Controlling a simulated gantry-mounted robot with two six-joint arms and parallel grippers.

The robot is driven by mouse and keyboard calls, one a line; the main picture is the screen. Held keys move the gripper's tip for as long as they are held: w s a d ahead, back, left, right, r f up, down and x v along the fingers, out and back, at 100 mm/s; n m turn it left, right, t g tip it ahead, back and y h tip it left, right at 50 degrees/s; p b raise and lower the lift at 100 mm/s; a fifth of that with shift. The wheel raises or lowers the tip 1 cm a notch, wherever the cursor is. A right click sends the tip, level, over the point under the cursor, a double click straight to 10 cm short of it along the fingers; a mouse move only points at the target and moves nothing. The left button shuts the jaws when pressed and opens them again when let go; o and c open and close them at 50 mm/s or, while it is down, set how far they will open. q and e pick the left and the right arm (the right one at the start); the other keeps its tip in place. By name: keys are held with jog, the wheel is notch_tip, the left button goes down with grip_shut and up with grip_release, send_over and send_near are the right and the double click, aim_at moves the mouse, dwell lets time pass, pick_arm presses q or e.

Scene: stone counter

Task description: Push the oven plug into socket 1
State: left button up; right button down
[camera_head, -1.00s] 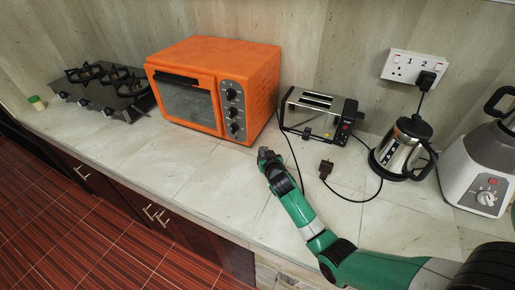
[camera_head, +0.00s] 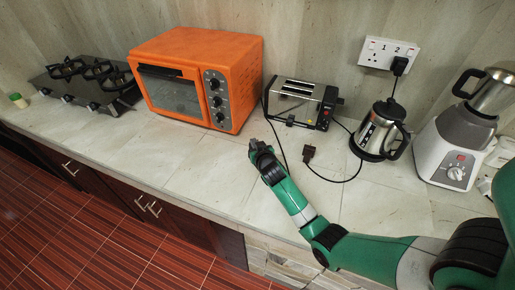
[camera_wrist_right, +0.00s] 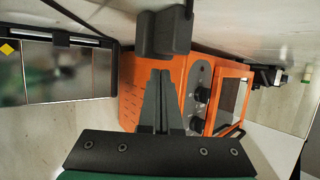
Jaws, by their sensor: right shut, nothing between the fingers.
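The orange oven (camera_head: 195,80) stands on the counter at the left of centre. Socket 1 (camera_head: 373,51) on the white wall plate is empty. My left gripper is not in view.
A black plug (camera_head: 400,66) fills socket 2. The toaster (camera_head: 294,102), kettle (camera_head: 379,130) and blender (camera_head: 450,145) stand along the wall. A black hob (camera_head: 85,83) is at far left. The counter in front of the oven is clear.

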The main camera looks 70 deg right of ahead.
jog(key=s+a, duration=0.2)
jog(key=a, duration=0.1)
jog(key=s+a+p, duration=0.1)
jog(key=s+a, duration=0.4)
jog(key=a, duration=0.1)
jog(key=shift+s+a+r+p, duration=0.15)
jog(key=shift+s+p, duration=0.15)
jog(key=shift+p, duration=0.1)
